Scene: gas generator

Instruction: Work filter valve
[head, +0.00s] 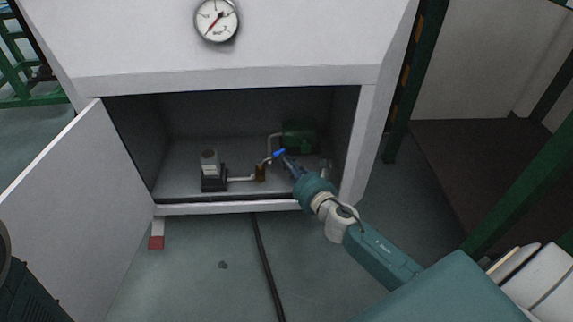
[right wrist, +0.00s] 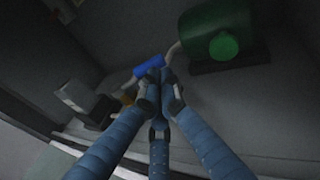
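The filter valve's bright blue handle (head: 278,153) sits on a thin pipe inside the open cabinet. It also shows in the right wrist view (right wrist: 149,66), just beyond my fingertips. A small brass-coloured part (head: 260,172) sits on the pipe below the handle. My right gripper (head: 291,164) reaches into the cabinet from the right, beside the handle. In the right wrist view its blue fingers (right wrist: 160,98) are drawn together close to the handle. Nothing shows clearly between them, and I cannot tell whether they touch the handle. My left gripper is not in view.
A green unit (head: 299,136) stands at the back right of the cabinet. A black and light-grey device (head: 212,173) stands at the left end of the pipe. The cabinet door (head: 85,205) hangs open to the left. A black cable (head: 264,262) crosses the floor. A gauge (head: 216,19) is above.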

